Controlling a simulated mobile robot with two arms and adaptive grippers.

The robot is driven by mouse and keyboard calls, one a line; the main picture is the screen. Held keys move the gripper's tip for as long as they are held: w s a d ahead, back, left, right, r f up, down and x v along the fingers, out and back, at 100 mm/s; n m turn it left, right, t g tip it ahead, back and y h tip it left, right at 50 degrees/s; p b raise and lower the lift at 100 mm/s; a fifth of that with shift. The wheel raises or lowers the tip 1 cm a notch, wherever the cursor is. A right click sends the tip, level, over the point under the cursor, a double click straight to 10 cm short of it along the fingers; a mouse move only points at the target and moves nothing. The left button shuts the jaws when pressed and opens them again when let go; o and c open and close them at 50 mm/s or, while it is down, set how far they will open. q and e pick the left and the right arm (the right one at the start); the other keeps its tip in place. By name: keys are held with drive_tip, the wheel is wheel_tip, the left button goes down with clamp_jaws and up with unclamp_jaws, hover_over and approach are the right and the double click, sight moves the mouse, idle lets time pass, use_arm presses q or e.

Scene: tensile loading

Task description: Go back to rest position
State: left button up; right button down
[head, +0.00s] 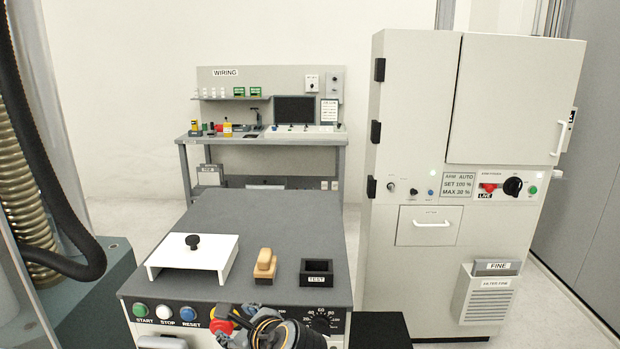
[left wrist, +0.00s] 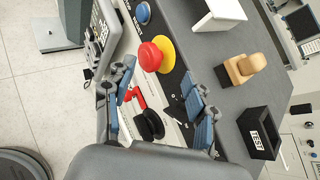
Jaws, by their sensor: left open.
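My left gripper (left wrist: 155,92) is open, with its two blue-grey fingers spread and nothing held between them. In the left wrist view it is in front of the console's control panel. A red lever (left wrist: 138,98) and a black knob (left wrist: 149,125) show between the fingers. A red emergency stop button (left wrist: 150,57) on a yellow base lies just beyond the fingertips. In the head view the left gripper (head: 245,334) is at the bottom edge, partly cut off, before the panel. I cannot tell whether it touches the panel. My right gripper is in neither view.
The grey console top (head: 285,230) carries a white plate with a black knob (head: 192,252), a wooden block (head: 265,264) and a black TEST tray (head: 317,272). A tall cabinet (head: 416,130) stands at the right. A wiring bench (head: 265,137) stands behind.

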use_arm(q)
drive_tip(key=s+a+f+n+g+h, duration=0.35)
drive_tip(key=s+f+n, duration=0.55)
drive_tip(key=s+f, duration=0.45)
drive_tip(key=s+a+f+n+g+h, duration=0.1)
drive_tip(key=s+f+n+h, duration=0.15)
drive_tip(key=s+n, duration=0.55)
drive_tip(key=s+a+f+n+g+h, duration=0.15)
drive_tip(key=s+f+n, duration=0.3)
drive_tip(key=s, duration=0.65)
wheel_tip(320, 180, down, 25)
drive_tip(key=g, duration=0.1)
drive_tip(key=s+a+f+g, duration=0.1)
drive_tip(key=s+a+f, duration=0.2)
drive_tip(key=s+f, duration=1.3)
drive_tip(key=shift+s+f, duration=0.15)
drive_tip(key=shift+s, duration=0.6)
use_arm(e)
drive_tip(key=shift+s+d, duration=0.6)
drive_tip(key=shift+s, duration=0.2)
